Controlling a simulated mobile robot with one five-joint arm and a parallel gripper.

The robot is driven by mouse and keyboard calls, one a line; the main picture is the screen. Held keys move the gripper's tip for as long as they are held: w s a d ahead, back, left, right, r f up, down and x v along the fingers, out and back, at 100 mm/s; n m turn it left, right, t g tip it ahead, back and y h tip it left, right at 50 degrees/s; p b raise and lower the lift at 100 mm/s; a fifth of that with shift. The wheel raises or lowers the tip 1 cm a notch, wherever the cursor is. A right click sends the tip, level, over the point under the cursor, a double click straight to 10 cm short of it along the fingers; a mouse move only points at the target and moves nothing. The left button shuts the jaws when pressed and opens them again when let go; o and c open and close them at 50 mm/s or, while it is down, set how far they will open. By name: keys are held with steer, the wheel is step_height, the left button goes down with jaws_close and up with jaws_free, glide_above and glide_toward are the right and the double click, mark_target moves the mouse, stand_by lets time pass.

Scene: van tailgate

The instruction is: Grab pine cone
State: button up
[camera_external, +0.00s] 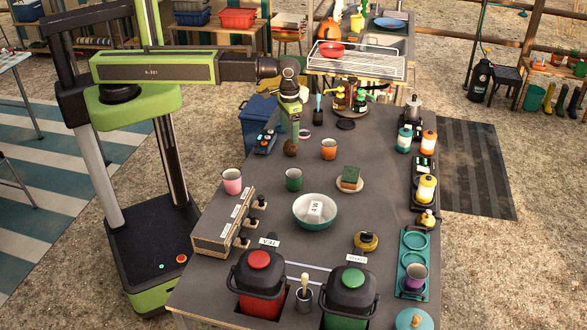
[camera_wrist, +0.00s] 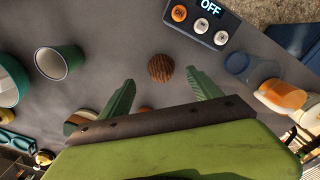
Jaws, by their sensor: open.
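The pine cone (camera_external: 290,148) is a small brown ball with ridges, on the grey table below my gripper (camera_external: 291,128). In the wrist view the pine cone (camera_wrist: 160,68) lies just beyond and between the two green fingertips of my gripper (camera_wrist: 160,82). The fingers are spread wide and nothing is between them. In the external view my gripper points down over the pine cone, and I cannot tell the exact gap.
An orange cup (camera_external: 328,149) and a green cup (camera_external: 293,180) stand near the pine cone. A button box reading OFF (camera_wrist: 203,15) lies beside it. A pink cup (camera_external: 232,181) and a teal bowl (camera_external: 315,211) stand nearer the camera. Bare table surrounds the cone.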

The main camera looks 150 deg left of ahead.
mark_target(290, 140)
step_height(290, 140, down, 6)
steer(key=b, duration=0.5)
steer(key=shift+a+f, duration=0.15)
steer(key=shift+f, duration=0.1)
steer(key=shift+r, duration=0.2)
steer(key=c, duration=1.4)
